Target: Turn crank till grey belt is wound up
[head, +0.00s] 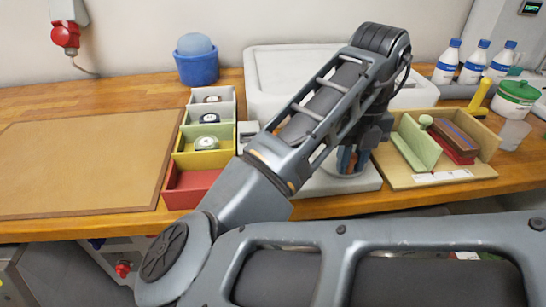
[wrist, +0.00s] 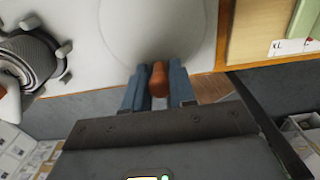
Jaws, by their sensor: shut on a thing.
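My gripper (wrist: 158,88) is shut on a brown crank knob (wrist: 158,76), with one blue finger on each side of it. Behind the knob is a round pale disc (wrist: 150,28) on a white base (wrist: 90,70). A dark grey coil (wrist: 38,56), seemingly the grey belt, sits among pale pegs at the left of the wrist view, cut off by the frame edge. In the head view my gripper (head: 348,162) shows only partly below my arm, over the white base (head: 335,184). There my arm hides the crank and the coil.
A brown mat (head: 80,160) lies bare at left.

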